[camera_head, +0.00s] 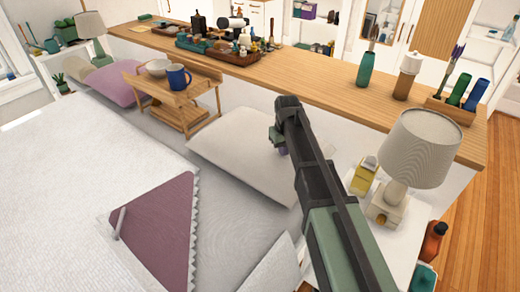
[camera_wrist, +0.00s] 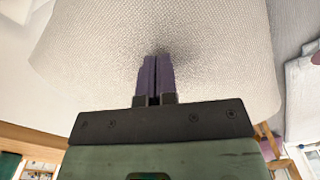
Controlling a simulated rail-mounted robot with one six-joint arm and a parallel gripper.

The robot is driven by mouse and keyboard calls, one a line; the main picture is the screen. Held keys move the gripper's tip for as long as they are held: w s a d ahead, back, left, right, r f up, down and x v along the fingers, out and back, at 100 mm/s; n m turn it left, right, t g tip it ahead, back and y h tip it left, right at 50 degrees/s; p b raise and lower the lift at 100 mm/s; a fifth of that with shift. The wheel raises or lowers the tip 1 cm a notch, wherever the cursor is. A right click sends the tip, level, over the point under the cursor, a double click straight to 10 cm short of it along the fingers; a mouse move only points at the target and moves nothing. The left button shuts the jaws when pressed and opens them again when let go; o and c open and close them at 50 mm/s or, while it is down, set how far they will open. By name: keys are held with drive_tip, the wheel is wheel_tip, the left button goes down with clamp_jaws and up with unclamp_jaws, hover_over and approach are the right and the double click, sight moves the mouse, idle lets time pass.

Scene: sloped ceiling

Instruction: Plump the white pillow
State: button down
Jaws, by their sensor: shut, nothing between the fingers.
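The white pillow (camera_head: 235,150) lies on the bed near the wooden counter, flat and slightly puffed. In the wrist view a white woven surface, which looks like the pillow (camera_wrist: 215,60), fills the upper middle. My gripper (camera_head: 277,141) is at the pillow's right side in the head view. Its two purple fingers (camera_wrist: 155,60) are shut together with nothing between them. The fingertips point at the pillow, with a dark shadow around them. They are touching it or very close; I cannot tell which. My arm hides the area right of the pillow.
A wooden tray stand (camera_head: 178,103) with a blue mug (camera_head: 179,77) and a bowl (camera_head: 156,68) stands left of the pillow. A lamp (camera_head: 418,150) and a yellow item (camera_head: 364,176) are right of my arm. The long counter (camera_head: 320,75) runs behind. A purple pillow (camera_head: 112,84) lies farther left.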

drive_tip(key=shift+f+b, duration=0.85)
drive_tip(key=shift+f, duration=0.1)
drive_tip(key=shift+r, duration=0.1)
wheel_tip(320, 180, up, 4)
drive_tip(key=p, duration=0.4)
wheel_tip(320, 180, up, 5)
drive_tip(key=p, duration=0.5)
